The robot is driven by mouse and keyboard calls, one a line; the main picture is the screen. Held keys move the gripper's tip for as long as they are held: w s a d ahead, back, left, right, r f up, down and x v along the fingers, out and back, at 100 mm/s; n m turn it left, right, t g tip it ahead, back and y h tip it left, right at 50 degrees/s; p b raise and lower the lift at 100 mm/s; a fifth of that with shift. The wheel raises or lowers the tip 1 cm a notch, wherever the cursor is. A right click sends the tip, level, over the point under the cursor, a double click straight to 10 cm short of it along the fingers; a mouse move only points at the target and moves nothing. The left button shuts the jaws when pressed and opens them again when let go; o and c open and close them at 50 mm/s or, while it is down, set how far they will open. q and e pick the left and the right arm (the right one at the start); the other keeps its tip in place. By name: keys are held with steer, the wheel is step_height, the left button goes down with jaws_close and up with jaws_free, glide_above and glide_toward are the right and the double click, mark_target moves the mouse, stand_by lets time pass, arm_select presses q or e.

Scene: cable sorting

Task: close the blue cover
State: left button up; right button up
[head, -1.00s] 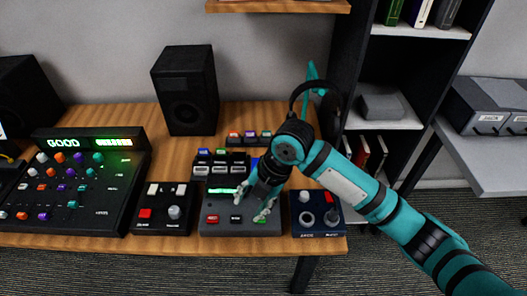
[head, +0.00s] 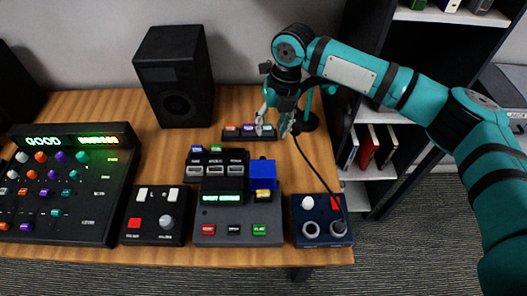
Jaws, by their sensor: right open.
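A blue boxy piece (head: 263,173) stands upright at the right side of the grey-black device (head: 238,212) with a green display. A small yellow part shows below it. I cannot tell for sure whether this is a raised cover. My right gripper (head: 275,122) is open and empty, pointing down behind and above the blue piece, apart from it. Its fingers are over the right end of a small strip (head: 233,136) with coloured tabs, partly hiding it. My left gripper is not in view.
A navy box (head: 321,220) with knobs stands right of the device, with a black cable running back from it. A black two-switch box (head: 155,217) and a mixer (head: 70,185) stand left. A speaker (head: 175,77) is behind. Bare wood (head: 120,110) lies beside the speaker.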

glide_toward(263, 157)
steer(key=f, duration=0.3)
steer(key=a+f+p, duration=0.1)
steer(key=f, duration=0.2)
steer(key=shift+f, duration=0.1)
steer(key=shift+a+f, duration=0.2)
steer(key=shift+f, duration=1.1)
steer(key=shift+s+f, duration=0.1)
steer(key=shift+f, duration=0.05)
steer(key=c, duration=0.7)
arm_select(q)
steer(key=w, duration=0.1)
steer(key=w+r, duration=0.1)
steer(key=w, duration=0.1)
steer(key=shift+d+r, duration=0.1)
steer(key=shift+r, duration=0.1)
arm_select(e)
jaws_close()
